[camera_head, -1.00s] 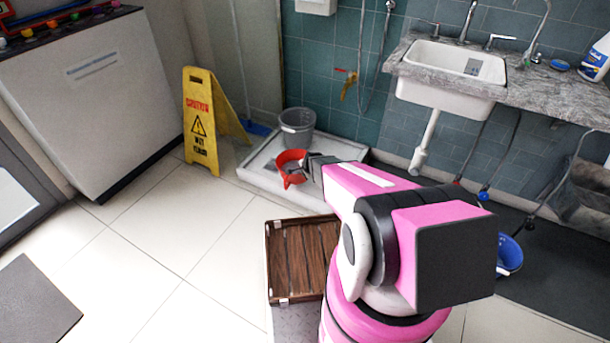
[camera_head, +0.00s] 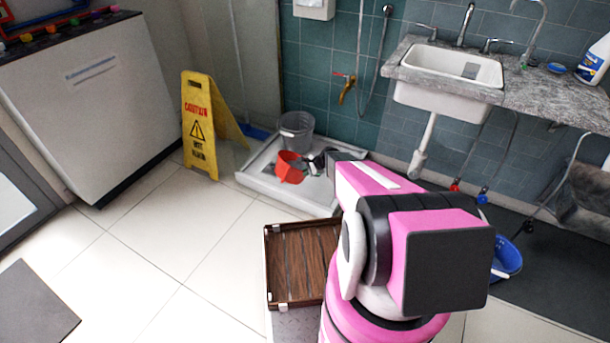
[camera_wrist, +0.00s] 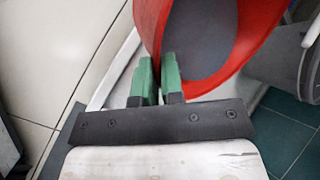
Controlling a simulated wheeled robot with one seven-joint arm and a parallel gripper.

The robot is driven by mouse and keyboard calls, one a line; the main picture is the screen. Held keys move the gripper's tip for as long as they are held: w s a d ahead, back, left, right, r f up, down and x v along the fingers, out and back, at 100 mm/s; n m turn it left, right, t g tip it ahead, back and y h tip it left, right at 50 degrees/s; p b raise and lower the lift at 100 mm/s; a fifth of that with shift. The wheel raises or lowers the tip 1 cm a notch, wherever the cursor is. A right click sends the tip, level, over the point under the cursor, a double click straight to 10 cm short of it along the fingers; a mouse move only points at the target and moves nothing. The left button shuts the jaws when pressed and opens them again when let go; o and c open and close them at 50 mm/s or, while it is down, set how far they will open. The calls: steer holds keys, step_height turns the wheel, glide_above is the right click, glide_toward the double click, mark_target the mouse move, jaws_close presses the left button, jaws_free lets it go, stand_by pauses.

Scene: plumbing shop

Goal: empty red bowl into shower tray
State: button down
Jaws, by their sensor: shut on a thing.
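The red bowl (camera_head: 288,168) is tilted over the white shower tray (camera_head: 262,182) in the head view, its opening turned partly away. In the wrist view the red bowl (camera_wrist: 268,28) shows a grey inner side and a red rim. My gripper (camera_wrist: 158,72) has its green fingers shut on the bowl's rim. In the head view my gripper (camera_head: 314,164) reaches the bowl from the right. I cannot tell whether anything is still in the bowl.
A grey bucket (camera_head: 297,130) stands in the tray behind the bowl. A yellow caution sign (camera_head: 200,130) stands left of the tray. A brown slatted wooden surface (camera_head: 300,262) is in front. A sink (camera_head: 450,75) hangs at the right. Open floor lies at the left.

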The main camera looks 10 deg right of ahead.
steer(key=w+d+f+m+y, duration=0.1)
steer(key=w+d+m+y, duration=0.1)
steer(key=d+y, duration=0.2)
steer(key=w+d+f+m+g+y, duration=0.1)
steer(key=w+d+f+m+y, duration=0.1)
steer(key=d+y, duration=0.2)
steer(key=shift+d+f+m+g+y, duration=0.3)
steer(key=shift+d+m+y, duration=0.1)
steer(key=shift+y, duration=1.3)
steer(key=shift+s+r, duration=0.1)
stand_by(1.5)
